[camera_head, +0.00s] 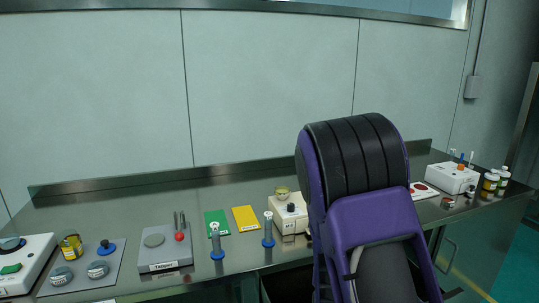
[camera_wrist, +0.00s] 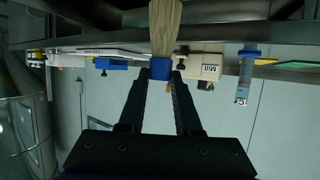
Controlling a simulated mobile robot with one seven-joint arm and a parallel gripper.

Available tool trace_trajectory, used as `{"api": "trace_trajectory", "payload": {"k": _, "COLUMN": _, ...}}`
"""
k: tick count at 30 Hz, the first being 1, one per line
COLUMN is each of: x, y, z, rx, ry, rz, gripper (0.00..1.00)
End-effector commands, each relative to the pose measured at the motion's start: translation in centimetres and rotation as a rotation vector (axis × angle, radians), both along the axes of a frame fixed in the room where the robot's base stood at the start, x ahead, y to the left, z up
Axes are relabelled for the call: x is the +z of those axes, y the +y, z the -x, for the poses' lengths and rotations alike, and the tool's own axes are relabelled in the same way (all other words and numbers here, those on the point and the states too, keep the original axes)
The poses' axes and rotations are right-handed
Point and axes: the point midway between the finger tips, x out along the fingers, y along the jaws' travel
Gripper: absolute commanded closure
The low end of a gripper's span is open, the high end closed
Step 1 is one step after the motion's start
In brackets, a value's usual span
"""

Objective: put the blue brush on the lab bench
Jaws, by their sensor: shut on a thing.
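The blue brush shows in the wrist view, with pale bristles (camera_wrist: 166,28) pointing to the top of the picture and a blue body (camera_wrist: 160,69). My gripper (camera_wrist: 161,78) is shut on the blue body, one dark finger on each side. In the head view my purple and black arm hides the gripper and brush. The lab bench (camera_head: 105,212) is a long metal surface along the wall. The wrist view looks upside down, and the brush's distance from the bench cannot be told.
A grey tapping device (camera_head: 165,251), a green card (camera_head: 216,222), a yellow card (camera_head: 245,218) and two blue-based cylinders (camera_head: 217,240) (camera_head: 268,230) stand on the bench. The mill (camera_head: 291,214) is beside my arm. A white device (camera_head: 452,178) and jars (camera_head: 490,184) stand right. The bench's back left is bare.

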Motion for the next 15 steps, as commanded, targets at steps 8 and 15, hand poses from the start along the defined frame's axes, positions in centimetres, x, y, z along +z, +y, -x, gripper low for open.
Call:
{"api": "trace_trajectory", "payload": {"k": 8, "x": -2.2, "y": 1.7, "z": 2.1, "rx": 0.177, "ry": 0.001, "rz": 0.001, "gripper": 1.00}}
{"api": "trace_trajectory", "payload": {"k": 15, "x": -0.5, "y": 2.1, "z": 2.5, "rx": 0.208, "ry": -0.005, "rz": 0.001, "gripper": 1.00}}
